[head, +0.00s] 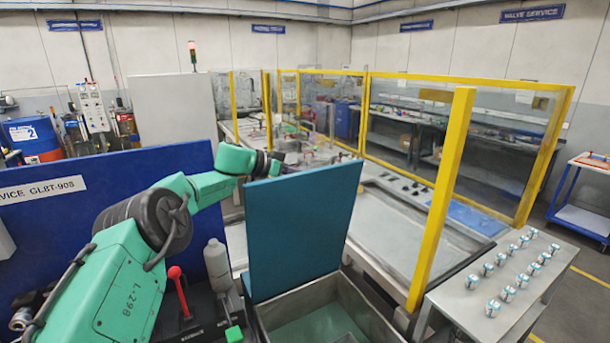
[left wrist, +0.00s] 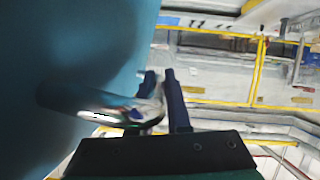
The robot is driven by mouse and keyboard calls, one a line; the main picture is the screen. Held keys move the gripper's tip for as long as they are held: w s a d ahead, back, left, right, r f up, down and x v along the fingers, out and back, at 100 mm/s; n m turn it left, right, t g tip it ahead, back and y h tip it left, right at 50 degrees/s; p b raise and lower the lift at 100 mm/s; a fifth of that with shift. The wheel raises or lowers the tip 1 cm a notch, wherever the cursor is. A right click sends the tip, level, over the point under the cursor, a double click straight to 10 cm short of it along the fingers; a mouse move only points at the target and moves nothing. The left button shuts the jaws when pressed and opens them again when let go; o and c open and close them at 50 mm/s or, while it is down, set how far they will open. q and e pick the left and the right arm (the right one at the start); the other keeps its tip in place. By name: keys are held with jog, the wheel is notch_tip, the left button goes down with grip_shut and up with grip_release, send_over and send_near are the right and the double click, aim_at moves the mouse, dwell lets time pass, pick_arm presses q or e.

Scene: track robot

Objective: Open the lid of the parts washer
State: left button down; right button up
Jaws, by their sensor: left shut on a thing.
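The blue lid (head: 302,225) of the parts washer stands raised and nearly upright above the open metal basin (head: 348,290). My left arm reaches in from the left, and my left gripper (head: 280,166) is at the lid's top edge, partly hidden behind it. In the left wrist view the lid (left wrist: 45,60) fills the left side. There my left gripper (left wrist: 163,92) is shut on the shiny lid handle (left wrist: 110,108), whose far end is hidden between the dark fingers. My right gripper is not in view.
A red-knobbed lever (head: 178,290) and a grey bottle (head: 216,265) stand left of the basin. A yellow-framed clear guard (head: 440,190) rises to the right. A metal table (head: 470,305) with several small parts stands at the right front.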

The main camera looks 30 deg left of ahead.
pick_arm(q)
jog(key=c, duration=0.9)
grip_release()
jog(key=shift+a+f, duration=0.1)
jog(key=shift+a, duration=0.1)
jog(key=shift+s+a+r+b, duration=0.1)
jog(key=shift+s+r+b, duration=0.1)
jog(key=shift+b, duration=0.15)
jog(key=b+v, duration=0.4)
jog(key=v, duration=1)
jog(key=shift+b, duration=0.4)
